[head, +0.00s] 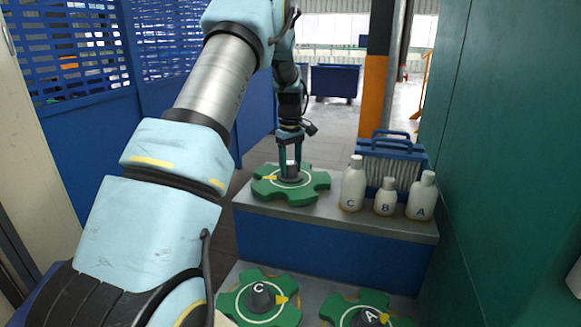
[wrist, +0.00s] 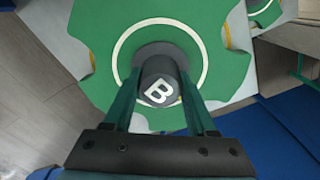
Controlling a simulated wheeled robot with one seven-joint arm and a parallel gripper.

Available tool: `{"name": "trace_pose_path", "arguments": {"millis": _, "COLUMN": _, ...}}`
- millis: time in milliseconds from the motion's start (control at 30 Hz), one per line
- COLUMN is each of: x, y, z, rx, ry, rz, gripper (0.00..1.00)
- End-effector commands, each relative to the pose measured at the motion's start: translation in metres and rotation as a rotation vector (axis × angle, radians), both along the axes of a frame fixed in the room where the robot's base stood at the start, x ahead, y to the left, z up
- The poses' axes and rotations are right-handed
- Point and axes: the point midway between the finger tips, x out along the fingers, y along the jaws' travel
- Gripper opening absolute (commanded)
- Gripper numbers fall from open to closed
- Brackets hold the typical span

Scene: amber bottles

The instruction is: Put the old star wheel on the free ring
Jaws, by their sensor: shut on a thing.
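A green star wheel (head: 315,180) with a dark hub and a white circle is at the left end of the raised grey shelf (head: 358,222). My gripper (head: 291,163) is upright above it and shut on its hub. I cannot make out an empty ring in either view.
White bottles C (head: 353,186), B (head: 385,197) and A (head: 421,198) stand right of the wheel, before a blue crate (head: 393,147). Green wheels C (head: 232,303) and A (head: 341,302) lie on the lower bench. A green wall (head: 510,150) bounds the right.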

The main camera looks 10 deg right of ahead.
Motion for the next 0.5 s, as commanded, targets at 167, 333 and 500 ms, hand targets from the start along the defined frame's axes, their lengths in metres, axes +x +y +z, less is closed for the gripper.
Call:
{"name": "trace_pose_path", "arguments": {"millis": 167, "x": 0.0006, "y": -0.0002, "z": -0.0010, "rx": -0.001, "ry": -0.003, "rz": 0.000, "gripper": 0.00}}
{"name": "trace_pose_path", "arguments": {"millis": 333, "x": 0.0005, "y": -0.0001, "z": -0.0032, "rx": -0.001, "ry": -0.002, "rz": 0.000, "gripper": 0.00}}
{"name": "trace_pose_path", "arguments": {"millis": 500, "x": 0.0006, "y": -0.0001, "z": -0.0050, "rx": 0.000, "ry": -0.001, "rz": 0.000, "gripper": 0.60}}
